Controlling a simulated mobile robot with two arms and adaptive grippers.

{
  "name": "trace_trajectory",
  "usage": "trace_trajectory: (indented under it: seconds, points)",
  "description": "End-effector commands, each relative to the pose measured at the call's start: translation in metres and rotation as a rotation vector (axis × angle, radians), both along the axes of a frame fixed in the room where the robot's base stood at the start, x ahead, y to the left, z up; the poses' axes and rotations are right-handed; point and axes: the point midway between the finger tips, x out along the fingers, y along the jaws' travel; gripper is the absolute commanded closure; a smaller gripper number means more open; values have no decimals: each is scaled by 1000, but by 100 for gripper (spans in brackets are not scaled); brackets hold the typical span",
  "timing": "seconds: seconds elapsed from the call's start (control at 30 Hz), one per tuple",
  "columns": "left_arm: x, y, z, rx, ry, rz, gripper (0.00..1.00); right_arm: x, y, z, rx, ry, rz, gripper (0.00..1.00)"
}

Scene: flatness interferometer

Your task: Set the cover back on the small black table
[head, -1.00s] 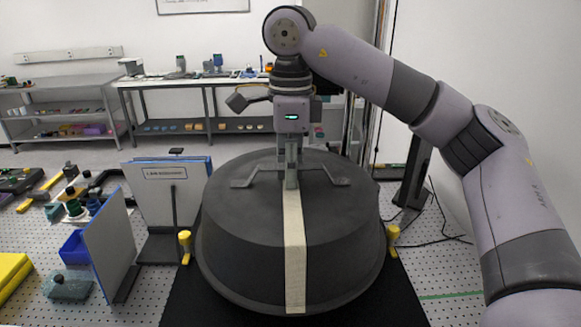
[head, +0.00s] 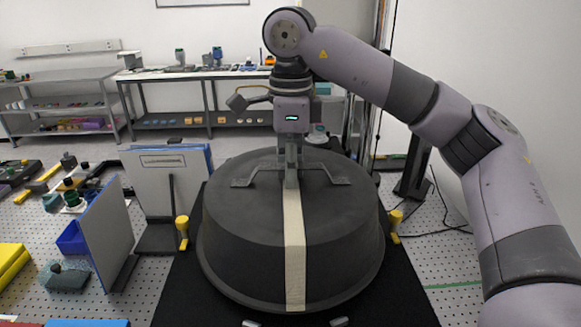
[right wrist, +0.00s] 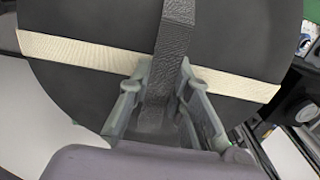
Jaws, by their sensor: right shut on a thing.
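The cover is a large dark grey round dome (head: 345,215) with a pale stripe down its front and a flat bar handle (head: 333,178) on top. My right gripper (head: 290,180) comes down from above, shut on the middle of the handle. In the right wrist view the fingers (right wrist: 163,100) sit either side of the dark handle (right wrist: 180,25), with the pale stripe crossing behind. The cover looks level over the small black table (head: 395,295). Its underside is hidden, and I cannot tell whether it touches the table. My left gripper is out of view.
Yellow posts stand left (head: 182,232) and right (head: 395,223) of the cover. Two small metal pieces (head: 340,322) show at the front. Upright panels (head: 108,235) stand close on the left, with loose parts beyond. Perforated floor (head: 450,255) is clear on the right.

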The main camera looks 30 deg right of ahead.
Motion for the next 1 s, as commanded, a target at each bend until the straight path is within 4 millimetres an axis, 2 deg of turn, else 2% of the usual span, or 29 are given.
trace_trajectory:
  seconds: [0.43,1.0]
  points:
    - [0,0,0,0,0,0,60,0,0,0,1,-2,0,100]
    - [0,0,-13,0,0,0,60,0,0,-17,1,-3,0,100]
